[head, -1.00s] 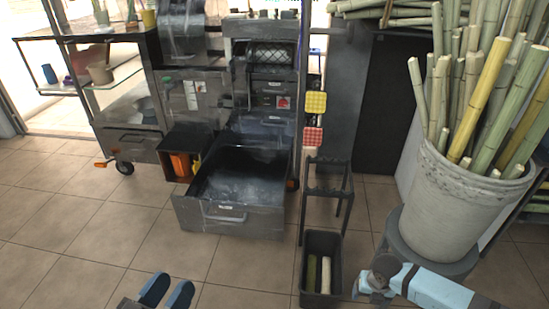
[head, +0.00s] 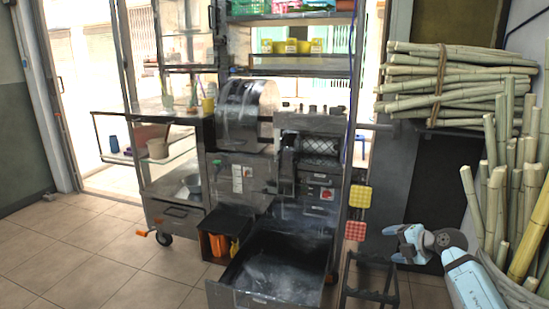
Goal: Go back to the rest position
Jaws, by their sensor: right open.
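My right arm, light blue and grey, comes in from the lower right. My right gripper (head: 398,244) is raised in front of the dark cabinet at the right, open and with nothing seen between its fingers. My left gripper is out of view. The steel sugarcane press (head: 247,115) stands in the middle, with a ridged roller (head: 321,146) at its right part. Its large lower drawer (head: 262,302) is pulled open toward me and looks empty.
Bundled cane (head: 455,85) lies stacked at the upper right. Loose cane stalks (head: 515,190) stand upright close to the right of my right arm. A black rack (head: 372,296) stands right of the drawer. The tiled floor (head: 90,255) at the left is clear.

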